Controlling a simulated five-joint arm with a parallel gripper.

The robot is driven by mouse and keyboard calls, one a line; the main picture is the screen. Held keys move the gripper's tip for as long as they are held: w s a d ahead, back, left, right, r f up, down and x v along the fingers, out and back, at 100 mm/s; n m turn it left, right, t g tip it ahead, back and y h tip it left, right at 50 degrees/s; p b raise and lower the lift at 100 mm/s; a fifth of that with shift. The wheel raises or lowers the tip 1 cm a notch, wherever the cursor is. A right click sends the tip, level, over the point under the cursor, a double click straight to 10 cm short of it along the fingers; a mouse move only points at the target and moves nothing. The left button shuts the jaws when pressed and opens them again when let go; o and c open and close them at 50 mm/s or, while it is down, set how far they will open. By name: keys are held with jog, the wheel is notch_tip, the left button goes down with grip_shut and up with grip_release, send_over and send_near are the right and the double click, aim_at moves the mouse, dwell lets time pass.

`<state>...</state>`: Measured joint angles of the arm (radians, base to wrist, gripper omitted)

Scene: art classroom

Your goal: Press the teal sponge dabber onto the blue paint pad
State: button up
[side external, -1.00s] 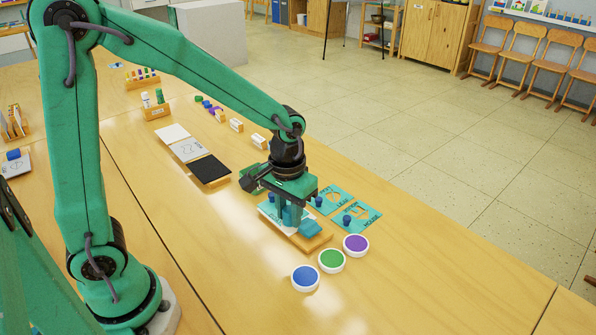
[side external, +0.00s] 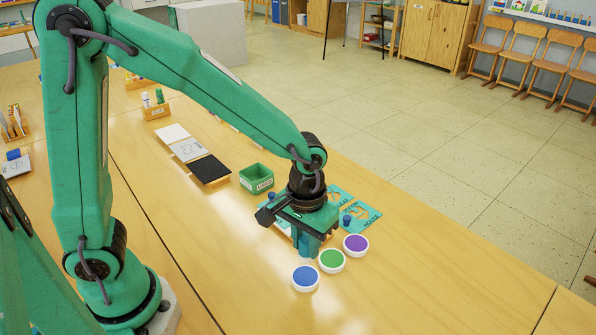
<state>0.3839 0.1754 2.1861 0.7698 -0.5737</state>
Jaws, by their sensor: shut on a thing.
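My gripper (side external: 309,243) points down and is shut on the teal sponge dabber (side external: 306,253). The dabber is mostly hidden by the fingers, which are a similar teal, so its outline is hard to tell. The blue paint pad (side external: 305,278) is a round white dish with a blue top, lying on the table just in front of the gripper. The gripper is behind it and does not touch it. The green paint pad (side external: 332,260) lies just to the right of the blue one.
The purple paint pad (side external: 356,244) lies beyond the green one. Teal cards (side external: 363,217) with blue-topped stamps lie behind the gripper. A green box (side external: 257,179) and a black pad (side external: 209,169) stand to the left. The table front of the blue pad is clear.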

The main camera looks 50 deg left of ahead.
aim_at(305, 260)
jog(key=shift+f, duration=2.65)
jog(key=shift+f, duration=0.55)
jog(key=shift+r, duration=0.15)
jog(key=shift+r, duration=3.4)
jog(key=shift+w, duration=0.1)
